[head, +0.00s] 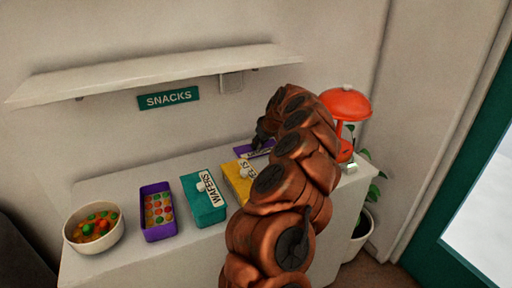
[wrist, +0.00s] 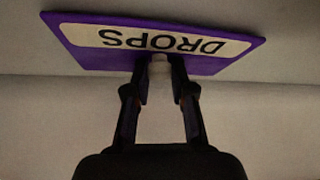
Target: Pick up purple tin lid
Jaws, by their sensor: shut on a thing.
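The purple tin lid (wrist: 205,65) spans the top of the wrist view, its pale label reading DROPS upside down. My gripper (wrist: 159,72) is shut on the lid's small pale knob, one dark finger on each side. In the head view the lid (head: 243,150) shows partly at the back right of the counter, and my arm hides the rest. My gripper (head: 262,138) is mostly hidden there too. I cannot tell whether the lid touches the counter. The open purple tin (head: 160,232) stands left of centre with several coloured round sweets inside.
A bowl of coloured balls (head: 92,243) stands at the counter's left end. A teal WAFERS tin (head: 205,213) and a yellow tin (head: 236,184) stand between the purple tin and my arm. A shelf (head: 150,72) overhangs the back.

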